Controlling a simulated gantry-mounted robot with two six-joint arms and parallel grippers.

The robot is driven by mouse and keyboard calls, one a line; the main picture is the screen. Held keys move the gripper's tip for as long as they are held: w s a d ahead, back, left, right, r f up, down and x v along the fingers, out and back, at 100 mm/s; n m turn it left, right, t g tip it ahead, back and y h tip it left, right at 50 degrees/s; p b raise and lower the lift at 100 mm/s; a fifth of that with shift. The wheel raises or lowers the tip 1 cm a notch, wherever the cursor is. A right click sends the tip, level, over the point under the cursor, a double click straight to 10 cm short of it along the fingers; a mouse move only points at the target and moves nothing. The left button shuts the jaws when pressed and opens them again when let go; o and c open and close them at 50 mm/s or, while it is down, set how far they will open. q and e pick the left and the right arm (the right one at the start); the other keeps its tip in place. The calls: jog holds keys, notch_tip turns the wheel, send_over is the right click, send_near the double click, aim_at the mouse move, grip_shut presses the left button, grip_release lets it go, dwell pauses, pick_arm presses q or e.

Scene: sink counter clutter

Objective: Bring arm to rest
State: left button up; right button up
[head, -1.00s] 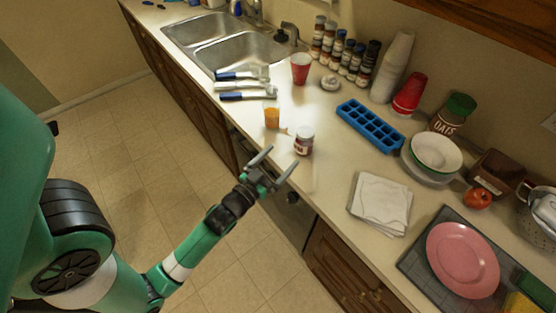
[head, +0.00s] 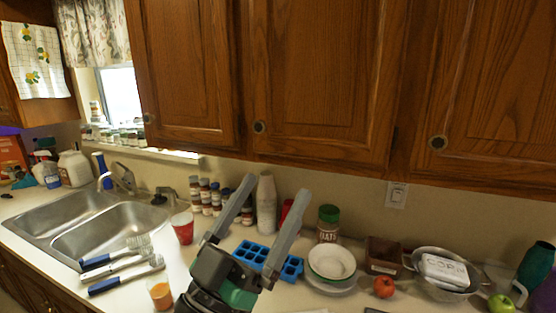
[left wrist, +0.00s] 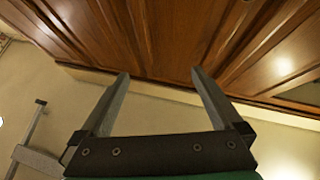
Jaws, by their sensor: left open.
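My left gripper (head: 270,208) is raised above the counter in the head view, its two grey fingers spread and pointing up toward the wooden cabinets. Nothing is between the fingers. In the left wrist view the same open fingers (left wrist: 160,82) point at the underside and doors of the upper cabinets (left wrist: 170,40), with the wall below. In the head view the gripper covers part of the blue ice tray (head: 290,268) and the counter behind it. My right gripper does not show in the head view.
The sink (head: 112,225), brushes (head: 125,280), an orange cup (head: 160,293) and a red cup (head: 183,228) lie left of the gripper. Bowls (head: 332,262), an apple (head: 384,287) and a colander (head: 443,270) stand right. Wooden cabinets (head: 320,90) hang above.

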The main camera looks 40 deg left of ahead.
pick_arm(q)
jog(key=s+d+r+m+t+h, duration=0.2)
jog(key=s+d+r+h, duration=0.2)
jog(key=r, duration=0.5)
jog(key=shift+s+d+r+m+h, duration=0.4)
jog(key=shift+d+h, duration=0.1)
jog(key=shift+d, duration=0.7)
